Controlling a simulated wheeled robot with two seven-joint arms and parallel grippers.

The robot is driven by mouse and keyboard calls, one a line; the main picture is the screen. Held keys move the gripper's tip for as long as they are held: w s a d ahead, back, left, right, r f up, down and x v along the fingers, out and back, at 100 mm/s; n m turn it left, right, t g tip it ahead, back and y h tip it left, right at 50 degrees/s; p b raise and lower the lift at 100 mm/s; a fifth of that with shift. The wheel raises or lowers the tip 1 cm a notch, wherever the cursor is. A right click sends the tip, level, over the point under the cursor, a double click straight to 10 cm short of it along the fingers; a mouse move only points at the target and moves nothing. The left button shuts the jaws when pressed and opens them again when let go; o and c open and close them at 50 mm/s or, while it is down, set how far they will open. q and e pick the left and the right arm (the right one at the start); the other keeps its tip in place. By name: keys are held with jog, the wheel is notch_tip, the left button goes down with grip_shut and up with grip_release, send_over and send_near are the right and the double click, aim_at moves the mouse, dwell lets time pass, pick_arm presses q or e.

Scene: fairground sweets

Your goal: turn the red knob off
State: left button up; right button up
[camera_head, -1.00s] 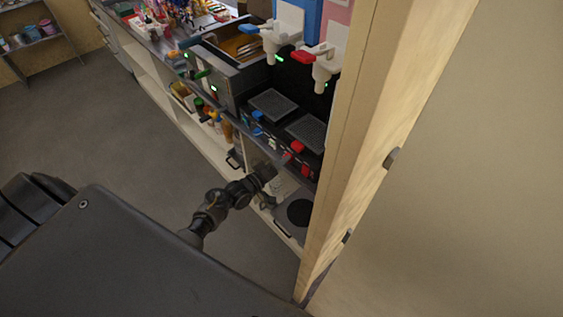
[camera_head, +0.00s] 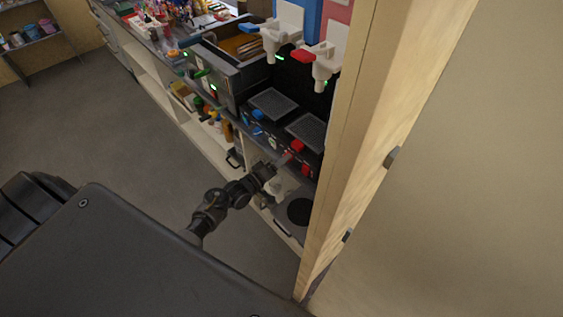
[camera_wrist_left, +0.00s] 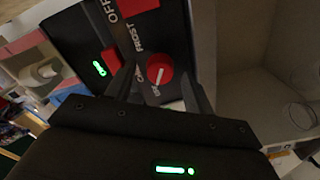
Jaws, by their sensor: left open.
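The red knob (camera_wrist_left: 159,68) is round with a white pointer mark, on a black panel with white lettering, including "OFF" and "FROST". My left gripper (camera_wrist_left: 158,76) is open, with one finger on either side of the knob in the left wrist view. I cannot tell whether the fingers touch it. In the head view my left gripper (camera_head: 284,161) is at the front of the red-marked machine. Red controls (camera_head: 297,145) show just beyond it; which one is the knob is unclear. My right gripper is not in view.
A red switch (camera_wrist_left: 112,60) and a lit green light (camera_wrist_left: 99,68) are close beside the knob. A wooden post (camera_head: 360,130) stands right of the machine. White dispensers (camera_head: 325,65) overhang the drip trays (camera_head: 308,130). Open floor lies left.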

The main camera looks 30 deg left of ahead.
pick_arm(q)
jog(key=b+v, duration=0.2)
jog(key=v, duration=0.8)
jog(key=shift+s, duration=0.2)
jog(key=shift+a, duration=0.15)
